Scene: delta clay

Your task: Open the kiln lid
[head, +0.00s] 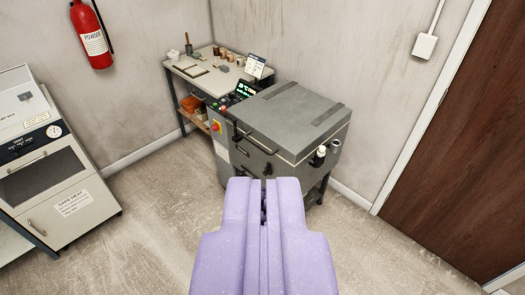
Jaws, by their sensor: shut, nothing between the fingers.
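The grey kiln (262,160) stands in the corner on dark legs. Its flat lid (293,117) lies down on the body, with two dark straps across the top. A dark bar handle (256,140) runs along the front edge. A control panel with a small lit display and coloured buttons (218,122) is on its left side. My lavender gripper (264,183) points forward from the bottom centre, fingers together and empty. In the picture its tips overlap the lower front of the kiln; I cannot tell the distance.
A worktable (195,70) with small pots and tools stands behind the kiln on the left. A white oven-like cabinet (45,165) is at the far left. A brown door (455,150) is at the right. Concrete floor (150,225) is clear between the cabinet and kiln.

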